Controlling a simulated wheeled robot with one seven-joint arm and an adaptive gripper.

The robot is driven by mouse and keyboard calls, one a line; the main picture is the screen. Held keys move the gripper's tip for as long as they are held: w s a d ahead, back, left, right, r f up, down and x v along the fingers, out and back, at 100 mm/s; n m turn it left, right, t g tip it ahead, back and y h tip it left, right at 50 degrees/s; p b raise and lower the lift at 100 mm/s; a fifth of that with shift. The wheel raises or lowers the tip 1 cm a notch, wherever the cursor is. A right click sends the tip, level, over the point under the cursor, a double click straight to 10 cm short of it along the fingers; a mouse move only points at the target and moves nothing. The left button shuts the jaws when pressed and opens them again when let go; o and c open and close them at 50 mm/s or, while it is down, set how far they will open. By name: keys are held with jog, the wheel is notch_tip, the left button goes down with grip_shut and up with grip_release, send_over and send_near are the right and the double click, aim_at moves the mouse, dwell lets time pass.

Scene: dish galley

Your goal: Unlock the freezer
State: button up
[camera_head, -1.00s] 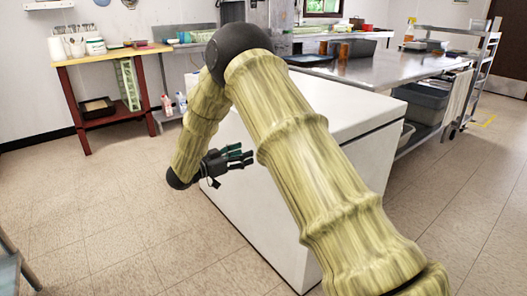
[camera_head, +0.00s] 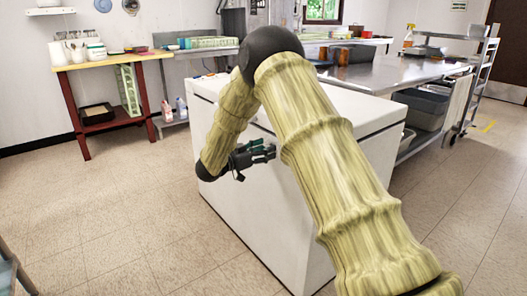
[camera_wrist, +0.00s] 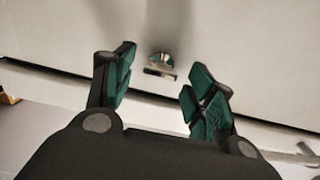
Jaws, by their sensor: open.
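The freezer (camera_head: 285,215) is a white chest with a flat lid, standing behind my arm in the head view. Part of it is hidden by my arm. My gripper (camera_head: 268,152) is in front of its long face, near the upper part. In the wrist view my gripper (camera_wrist: 163,78) is open and empty, with green pads on its two fingers. A small round metal lock (camera_wrist: 160,62) on the white front shows between the fingertips, with a small dark and pale piece just below it. I see no contact between the fingers and the lock.
A red-legged table (camera_head: 108,58) with containers stands at the back left. A steel counter (camera_head: 385,75) and a wheeled rack (camera_head: 478,85) stand behind and to the right. The tiled floor left of the freezer is clear.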

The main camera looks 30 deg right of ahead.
jog(key=c, duration=1)
jog(key=shift+m, duration=0.3)
jog(key=shift+s+f+m+b, duration=0.15)
jog(key=shift+m+b, duration=0.4)
jog(key=shift+m, duration=3.75)
jog(key=shift+s+f+m+b, duration=0.15)
jog(key=shift+m+b, duration=0.35)
jog(key=shift+m, duration=3.8)
jog(key=shift+w, duration=0.1)
